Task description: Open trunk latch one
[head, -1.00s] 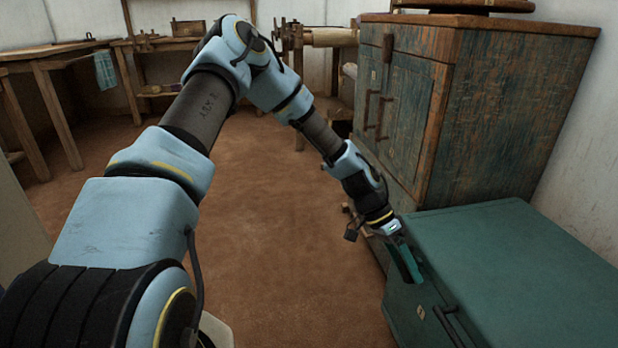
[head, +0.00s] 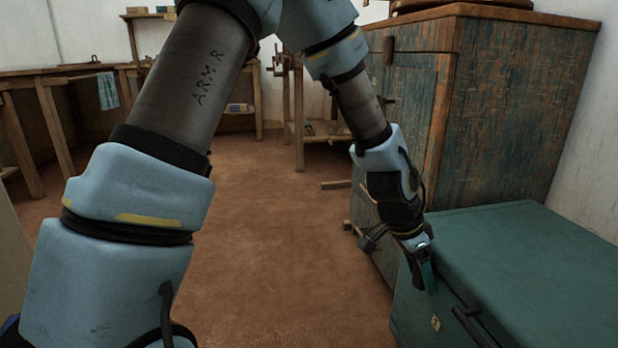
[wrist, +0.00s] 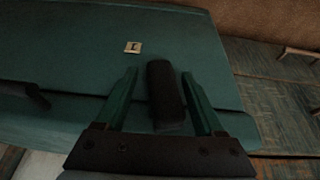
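The teal trunk (head: 540,265) stands at the lower right in the head view, lid down. A dark latch (wrist: 163,95) shows in the wrist view beside a small pale tag (wrist: 133,47) with a dark mark. My gripper (wrist: 160,74) is open, its two teal fingers on either side of the latch, with a visible gap to each; I cannot tell if they touch it. In the head view my gripper (head: 427,275) is at the trunk's upper front edge and hides this latch. The tag (head: 435,322) is on the front face.
A dark handle-like bar (head: 470,326) is farther along the trunk front; a dark fitting (wrist: 38,97) shows at left in the wrist view. A worn cabinet (head: 510,110) stands close behind the trunk. The brown floor (head: 270,240) to the left is clear. A workbench (head: 60,75) is at the back.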

